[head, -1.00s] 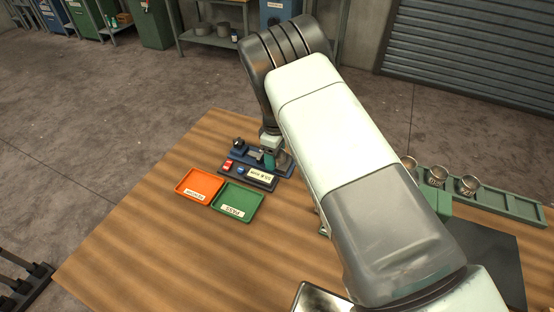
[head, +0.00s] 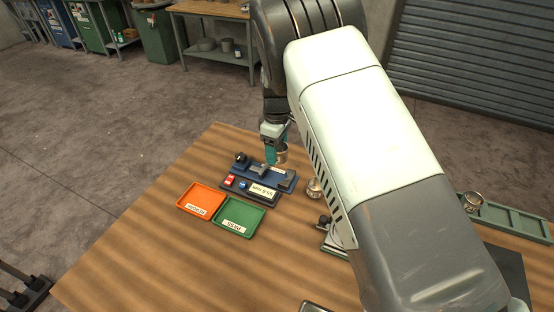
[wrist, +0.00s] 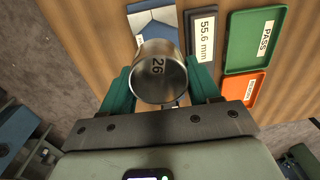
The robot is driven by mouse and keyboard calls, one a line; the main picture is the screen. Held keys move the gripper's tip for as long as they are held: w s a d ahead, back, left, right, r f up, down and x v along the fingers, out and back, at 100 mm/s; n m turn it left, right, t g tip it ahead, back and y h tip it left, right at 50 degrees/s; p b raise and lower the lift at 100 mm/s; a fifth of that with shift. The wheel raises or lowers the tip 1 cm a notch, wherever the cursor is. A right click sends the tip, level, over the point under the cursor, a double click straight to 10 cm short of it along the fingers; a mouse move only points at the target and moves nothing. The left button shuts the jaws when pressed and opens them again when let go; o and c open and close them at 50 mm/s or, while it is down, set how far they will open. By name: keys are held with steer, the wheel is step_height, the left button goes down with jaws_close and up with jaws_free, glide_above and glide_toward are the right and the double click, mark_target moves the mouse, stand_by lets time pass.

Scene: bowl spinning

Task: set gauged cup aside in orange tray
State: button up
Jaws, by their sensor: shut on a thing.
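My gripper (head: 274,148) is shut on a metal cup (head: 281,154) and holds it above the gauge (head: 262,173). In the wrist view the cup (wrist: 160,75) is marked 26 and sits between the two green fingers of my gripper (wrist: 160,84). The gauge's display (wrist: 202,38) reads 55.6 mm. The orange tray (head: 200,198) lies left of and nearer than the gauge, apart from the cup; it looks empty. Part of the orange tray (wrist: 240,86) also shows at the right in the wrist view.
A green tray (head: 240,215) labelled PASS sits right beside the orange tray. Another metal cup (head: 314,188) stands right of the gauge. A green rack (head: 510,217) holds a cup (head: 473,200) at the far right. My arm hides much of the table's right side.

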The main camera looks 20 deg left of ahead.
steer(key=s+a+f+n, duration=0.2)
steer(key=s+a+n, duration=0.4)
steer(key=s+a, duration=1.15)
steer(key=shift+d+f, duration=0.15)
steer(key=shift+f, duration=3.2)
steer(key=shift+f, duration=0.3)
steer(key=o, duration=1.1)
steer(key=shift+o, duration=0.2)
steer(key=shift+w, duration=0.1)
